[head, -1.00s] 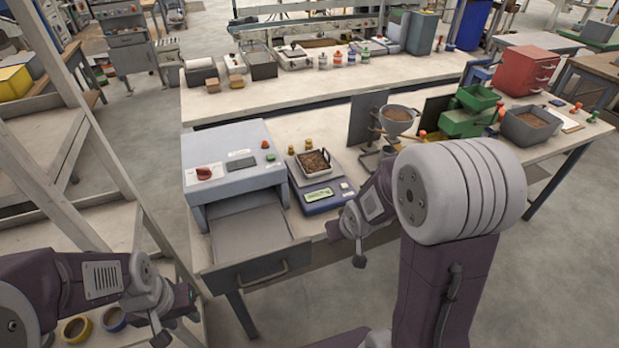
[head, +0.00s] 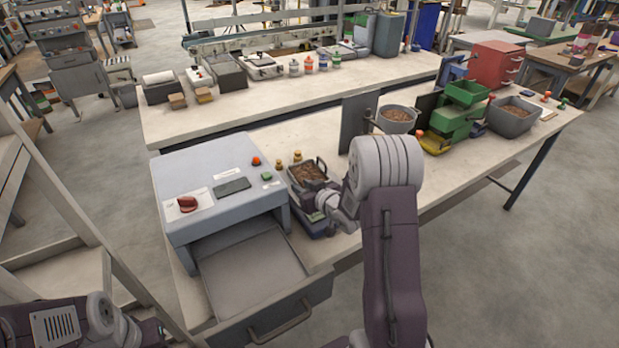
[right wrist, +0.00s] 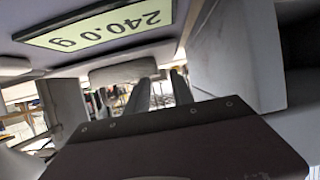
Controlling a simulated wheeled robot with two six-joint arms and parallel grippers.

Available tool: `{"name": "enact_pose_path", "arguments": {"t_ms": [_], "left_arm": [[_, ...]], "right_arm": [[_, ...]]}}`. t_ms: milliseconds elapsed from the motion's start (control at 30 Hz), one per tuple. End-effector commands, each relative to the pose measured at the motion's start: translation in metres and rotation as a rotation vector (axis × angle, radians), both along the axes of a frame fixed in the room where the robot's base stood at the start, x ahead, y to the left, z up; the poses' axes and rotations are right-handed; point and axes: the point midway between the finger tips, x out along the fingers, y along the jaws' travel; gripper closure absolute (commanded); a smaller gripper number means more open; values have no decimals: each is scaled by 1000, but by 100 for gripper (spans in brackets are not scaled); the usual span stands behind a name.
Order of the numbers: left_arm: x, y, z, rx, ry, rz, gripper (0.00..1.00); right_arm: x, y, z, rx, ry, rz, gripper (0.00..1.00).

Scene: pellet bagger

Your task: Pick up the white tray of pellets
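The tray of pellets (head: 293,177) holds brown pellets and stands on the scale (head: 318,228) beside the grey machine in the head view. Its near side is partly hidden by my right wrist. My right gripper (head: 308,193) is low at the near side of the tray, over the scale's front. In the right wrist view the gripper's two dark fingers (right wrist: 160,93) are apart with a narrow gap, and nothing is seen held.
The grey machine (head: 210,180) stands left of the scale, with its drawer (head: 292,308) pulled out in front. Two small brass weights (head: 297,156) stand behind the tray. A pellet hopper (head: 396,122) and green bins (head: 455,120) stand to the right.

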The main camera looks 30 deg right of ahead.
Motion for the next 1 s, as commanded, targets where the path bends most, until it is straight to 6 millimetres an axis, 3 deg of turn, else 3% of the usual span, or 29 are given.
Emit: {"name": "enact_pose_path", "arguments": {"t_ms": [133,400,667,767,1000], "left_arm": [[0,0,1,0,0,0,64],[0,0,6,0,0,0,64],[0,0,6,0,0,0,64],[0,0,6,0,0,0,64],[0,0,6,0,0,0,64]], "right_arm": [[6,0,-1,0,2,-1,72],[49,0,-13,0,2,1,72],[52,0,-14,0,2,-1,72],[52,0,-14,0,2,-1,100],[52,0,-14,0,3,-1,100]]}}
